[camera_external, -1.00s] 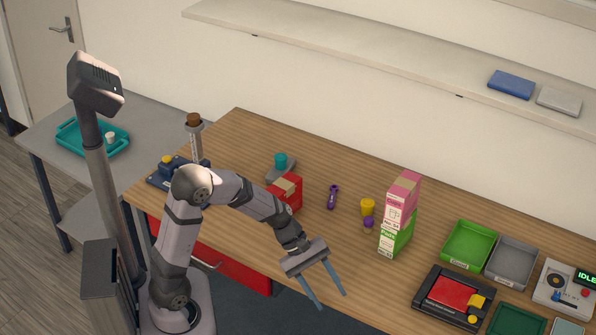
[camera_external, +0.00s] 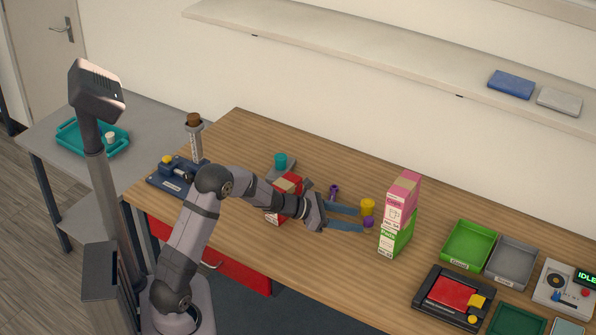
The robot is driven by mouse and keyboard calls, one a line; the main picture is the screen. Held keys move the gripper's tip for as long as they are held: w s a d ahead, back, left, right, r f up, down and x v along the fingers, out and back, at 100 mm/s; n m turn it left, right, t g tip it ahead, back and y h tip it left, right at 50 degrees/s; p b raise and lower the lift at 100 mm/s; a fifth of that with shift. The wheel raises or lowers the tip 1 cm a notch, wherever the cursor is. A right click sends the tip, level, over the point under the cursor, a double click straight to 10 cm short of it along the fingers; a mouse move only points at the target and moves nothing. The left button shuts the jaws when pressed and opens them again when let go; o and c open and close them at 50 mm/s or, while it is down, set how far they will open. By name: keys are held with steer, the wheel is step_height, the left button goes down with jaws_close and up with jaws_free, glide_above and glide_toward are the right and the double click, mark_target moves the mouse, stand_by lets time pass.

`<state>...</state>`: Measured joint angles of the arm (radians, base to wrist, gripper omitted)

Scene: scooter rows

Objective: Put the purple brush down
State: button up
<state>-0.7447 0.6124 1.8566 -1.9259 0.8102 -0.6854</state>
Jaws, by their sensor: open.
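The purple brush (camera_external: 333,189) appears to be on the wooden table, in the middle of the view; its lower part is hidden behind my gripper. My gripper (camera_external: 361,219) is open, with its two blue-grey fingers pointing right. The fingertips are beside a small yellow cup-like thing (camera_external: 367,206) and a small purple piece (camera_external: 368,222). I cannot tell from this view whether the fingers touch them. I see nothing held between the fingers.
A pink-and-green carton stack (camera_external: 399,215) stands just right of the fingertips. A red box (camera_external: 288,184) is behind my forearm, near a teal-topped thing (camera_external: 281,161). Green (camera_external: 447,258) and grey (camera_external: 512,275) trays lie farther right. The table's back middle is clear.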

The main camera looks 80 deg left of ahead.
mark_target(366, 220)
steer(key=shift+r+p+x, duration=0.15)
steer(key=shift+p+x, duration=0.35)
steer(key=shift+x, duration=0.75)
steer(key=shift+r+p+x, duration=0.1)
steer(key=shift+p+x, duration=0.4)
steer(key=shift+x, duration=1.55)
steer(key=c, duration=1.2)
steer(key=shift+r, duration=0.1)
step_height(366, 220, up, 10)
steer(key=shift+f, duration=0.1)
